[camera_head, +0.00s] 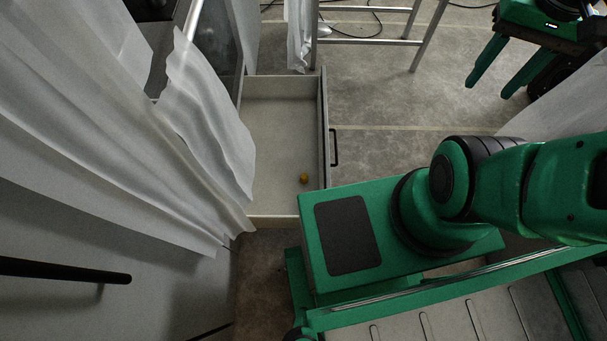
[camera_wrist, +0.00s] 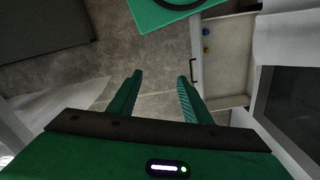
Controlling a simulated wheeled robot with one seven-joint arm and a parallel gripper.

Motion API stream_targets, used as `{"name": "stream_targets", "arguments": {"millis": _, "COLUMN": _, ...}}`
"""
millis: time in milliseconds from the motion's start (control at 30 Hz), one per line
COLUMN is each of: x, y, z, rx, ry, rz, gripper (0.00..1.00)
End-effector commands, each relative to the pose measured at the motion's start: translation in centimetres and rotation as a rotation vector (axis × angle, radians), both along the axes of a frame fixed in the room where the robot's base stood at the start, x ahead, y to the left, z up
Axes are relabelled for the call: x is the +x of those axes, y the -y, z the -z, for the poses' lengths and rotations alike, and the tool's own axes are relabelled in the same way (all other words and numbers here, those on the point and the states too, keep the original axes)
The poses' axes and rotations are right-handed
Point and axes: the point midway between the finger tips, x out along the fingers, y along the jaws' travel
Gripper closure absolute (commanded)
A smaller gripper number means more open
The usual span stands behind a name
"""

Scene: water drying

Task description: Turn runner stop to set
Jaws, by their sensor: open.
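An open drawer (camera_head: 280,120) holds a small yellow-orange round piece (camera_head: 304,178) near its front right corner. In the wrist view the same drawer (camera_wrist: 230,70) shows the yellow piece (camera_wrist: 206,50) and a small blue piece (camera_wrist: 206,31) by its side wall. The blue piece is not visible in the head view. I cannot tell which of these, if either, is the runner stop, nor its setting. My gripper (camera_head: 505,78) is at the upper right of the head view, open and empty, well apart from the drawer. In the wrist view its fingers (camera_wrist: 160,80) are spread above the floor.
The drawer front has a dark handle (camera_head: 335,147). White sheets (camera_head: 205,115) hang along the drawer's left side. A metal frame (camera_head: 375,40) stands at the back, with dark cables on the floor. Bare floor (camera_head: 385,100) lies between drawer and gripper.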

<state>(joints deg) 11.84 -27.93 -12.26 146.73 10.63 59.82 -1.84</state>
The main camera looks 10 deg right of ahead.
Motion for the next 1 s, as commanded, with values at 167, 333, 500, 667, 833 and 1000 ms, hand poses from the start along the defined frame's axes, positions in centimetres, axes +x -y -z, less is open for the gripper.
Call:
{"name": "stream_targets", "arguments": {"millis": 167, "x": 3.8, "y": 0.3, "z": 1.1, "rx": -0.02, "ry": -0.016, "rz": -0.105, "gripper": 0.55}}
{"name": "stream_targets", "arguments": {"millis": 333, "x": 8.3, "y": 0.1, "z": 2.8, "rx": -0.042, "ry": -0.023, "rz": -0.234, "gripper": 0.55}}
{"name": "stream_targets", "arguments": {"millis": 500, "x": 12.7, "y": -0.6, "z": 5.1, "rx": -0.062, "ry": -0.028, "rz": -0.367, "gripper": 0.55}}
{"name": "stream_targets", "arguments": {"millis": 667, "x": 16.7, "y": -1.9, "z": 7.7, "rx": -0.076, "ry": -0.034, "rz": -0.492, "gripper": 0.55}}
{"name": "stream_targets", "arguments": {"millis": 833, "x": 20.6, "y": -3.7, "z": 11.1, "rx": -0.088, "ry": -0.037, "rz": -0.625, "gripper": 0.55}}
{"name": "stream_targets", "arguments": {"millis": 1000, "x": 24.0, "y": -6.0, "z": 15.0, "rx": -0.095, "ry": -0.04, "rz": -0.759, "gripper": 0.55}}
